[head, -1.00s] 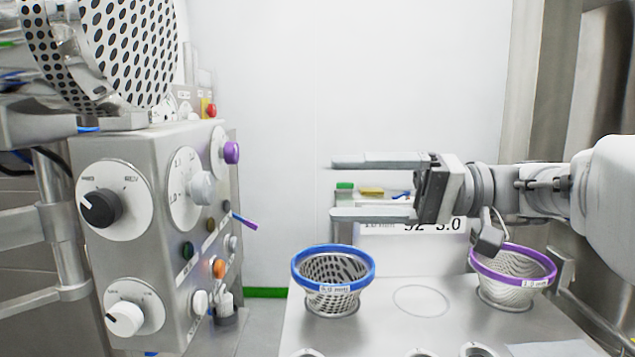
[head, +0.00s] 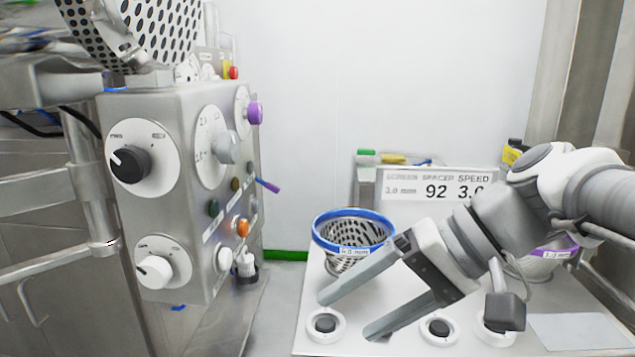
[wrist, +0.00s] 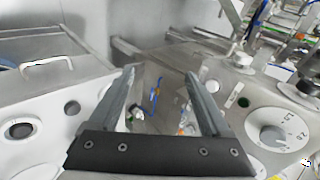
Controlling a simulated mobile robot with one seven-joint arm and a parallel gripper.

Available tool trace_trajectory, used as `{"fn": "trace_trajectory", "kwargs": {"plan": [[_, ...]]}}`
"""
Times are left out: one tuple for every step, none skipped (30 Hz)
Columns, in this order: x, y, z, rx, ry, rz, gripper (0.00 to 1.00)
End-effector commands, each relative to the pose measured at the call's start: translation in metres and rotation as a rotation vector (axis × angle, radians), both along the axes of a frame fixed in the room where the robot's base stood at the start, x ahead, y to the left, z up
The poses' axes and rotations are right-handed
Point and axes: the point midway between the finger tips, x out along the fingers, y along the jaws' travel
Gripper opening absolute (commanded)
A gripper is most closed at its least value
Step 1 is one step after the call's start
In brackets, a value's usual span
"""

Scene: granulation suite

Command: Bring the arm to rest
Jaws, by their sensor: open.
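My gripper (head: 345,318) is open, with nothing between its fingers. In the head view it points down and to the left, in front of the steel table and the blue-rimmed basket. Its two fingers also show in the wrist view (wrist: 160,75), with a gap between them. My arm reaches in from the right side of the head view. Whether the fingers touch the table cannot be told.
A blue-rimmed basket (head: 352,226) stands on the steel table (head: 312,290). A purple-rimmed basket (head: 545,262) is partly hidden behind my arm. Black knobs in white rings (head: 438,331) line the table's front. A control panel (head: 180,240) stands at left, a sign (head: 440,190) behind.

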Motion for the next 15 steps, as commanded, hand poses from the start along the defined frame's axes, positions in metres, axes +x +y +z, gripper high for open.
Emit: {"fn": "trace_trajectory", "kwargs": {"plan": [[-0.012,-0.004,-0.017,-0.099,-0.009,-0.018,0.82],[-0.017,-0.01,-0.028,-0.161,-0.015,-0.031,0.82],[-0.023,-0.017,-0.041,-0.24,-0.03,-0.049,0.82],[-0.027,-0.023,-0.05,-0.298,-0.045,-0.061,0.82],[-0.031,-0.03,-0.057,-0.354,-0.062,-0.075,0.82],[-0.034,-0.038,-0.066,-0.428,-0.09,-0.089,0.82],[-0.036,-0.045,-0.072,-0.478,-0.115,-0.101,0.82],[-0.038,-0.052,-0.077,-0.529,-0.141,-0.111,0.82],[-0.039,-0.06,-0.083,-0.591,-0.179,-0.122,0.82],[-0.04,-0.066,-0.086,-0.637,-0.211,-0.13,0.82],[-0.04,-0.072,-0.088,-0.679,-0.244,-0.138,0.82],[-0.04,-0.079,-0.091,-0.734,-0.291,-0.146,0.82],[-0.04,-0.084,-0.092,-0.773,-0.326,-0.151,0.82],[-0.039,-0.088,-0.087,-0.801,-0.354,-0.156,0.82],[-0.038,-0.088,-0.065,-0.79,-0.34,-0.156,0.82]]}}
